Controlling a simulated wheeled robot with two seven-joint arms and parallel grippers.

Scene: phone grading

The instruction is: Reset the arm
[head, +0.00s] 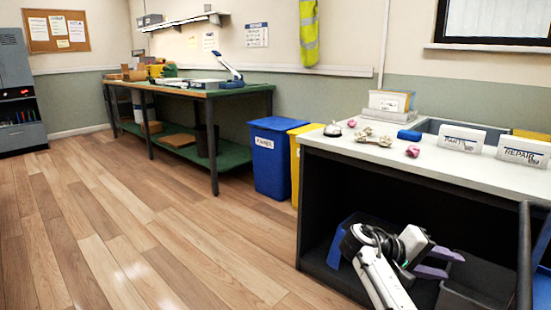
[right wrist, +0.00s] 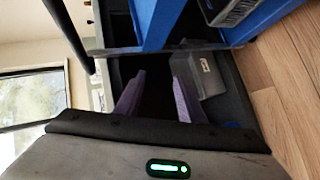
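My right arm comes up from the bottom in the head view, in front of the dark open space under the white-topped counter (head: 340,147). Its gripper (head: 456,264) has two purple fingers held apart with nothing visible between them. The right wrist view also shows the open right gripper (right wrist: 160,82), its fingers pointing into the dark shelf space. A grey box (right wrist: 205,80) is beyond the fingers there; I see no contact with it. My left gripper is in neither view.
The counter holds a PARTS sign (head: 461,138), a REPAIR sign (head: 523,150), a blue block (head: 409,135) and small pink items. A blue bin (head: 271,160) and a yellow bin (head: 296,170) stand beside it. A green-shelved workbench (head: 215,92) stands behind. The wooden floor at left is clear.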

